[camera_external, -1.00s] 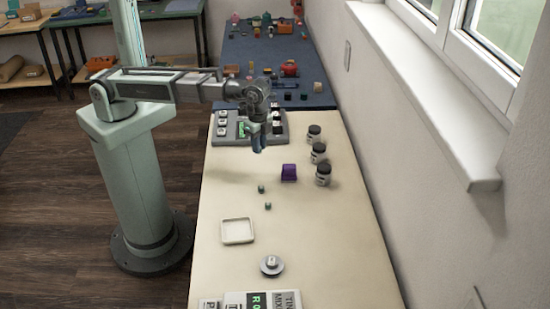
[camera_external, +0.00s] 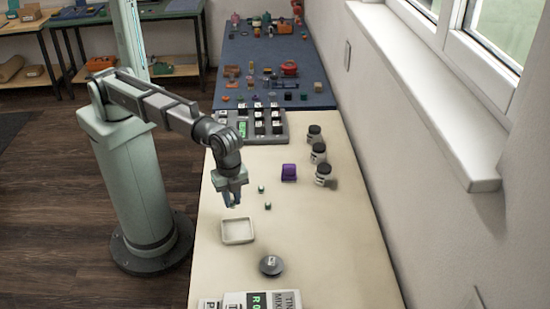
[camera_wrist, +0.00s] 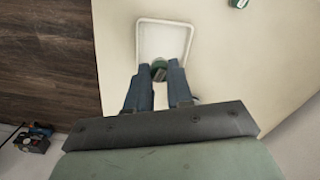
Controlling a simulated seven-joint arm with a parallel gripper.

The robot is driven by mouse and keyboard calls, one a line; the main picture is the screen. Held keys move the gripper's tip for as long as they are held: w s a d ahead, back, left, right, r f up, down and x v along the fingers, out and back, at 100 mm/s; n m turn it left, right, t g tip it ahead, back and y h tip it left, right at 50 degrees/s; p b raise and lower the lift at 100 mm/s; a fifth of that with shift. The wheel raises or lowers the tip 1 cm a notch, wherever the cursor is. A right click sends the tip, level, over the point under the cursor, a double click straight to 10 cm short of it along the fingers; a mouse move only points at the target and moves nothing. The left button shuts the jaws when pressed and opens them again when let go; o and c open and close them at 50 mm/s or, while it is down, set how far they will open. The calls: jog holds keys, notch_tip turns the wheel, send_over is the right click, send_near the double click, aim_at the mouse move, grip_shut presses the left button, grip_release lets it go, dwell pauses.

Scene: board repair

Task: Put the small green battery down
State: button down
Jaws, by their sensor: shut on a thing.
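My gripper (camera_external: 233,203) is above the back-left edge of the white square tray (camera_external: 237,241). In the wrist view its dark blue fingers (camera_wrist: 163,80) are shut on a small green battery (camera_wrist: 159,67). The battery shows between the fingertips, over the near part of the tray (camera_wrist: 166,22); I cannot tell exactly how high it is. The inside of the tray looks empty. Two other small green batteries (camera_external: 261,189) (camera_external: 268,206) stand on the table right of my gripper; one shows at the top of the wrist view (camera_wrist: 238,3).
A purple block (camera_external: 289,172) and several dark jars (camera_external: 318,152) stand to the right. A grey keyed board (camera_external: 280,137) is behind. The table between the tray and the right edge is mostly clear.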

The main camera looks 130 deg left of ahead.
aim_at(242, 234)
jog(key=shift+m, duration=0.9)
jog(key=shift+w+f, duration=0.5)
jog(key=shift+f, duration=1.1)
jog(key=shift+w+f, duration=0.5)
jog(key=shift+f, duration=1.15)
jog(key=shift+w+f, duration=0.5)
jog(key=shift+f, duration=1.1)
jog(key=shift+f, duration=0.15)
jog(key=c, duration=1.3)
grip_release()
notch_tip(242, 234, up, 12)
jog(key=shift+r, duration=0.15)
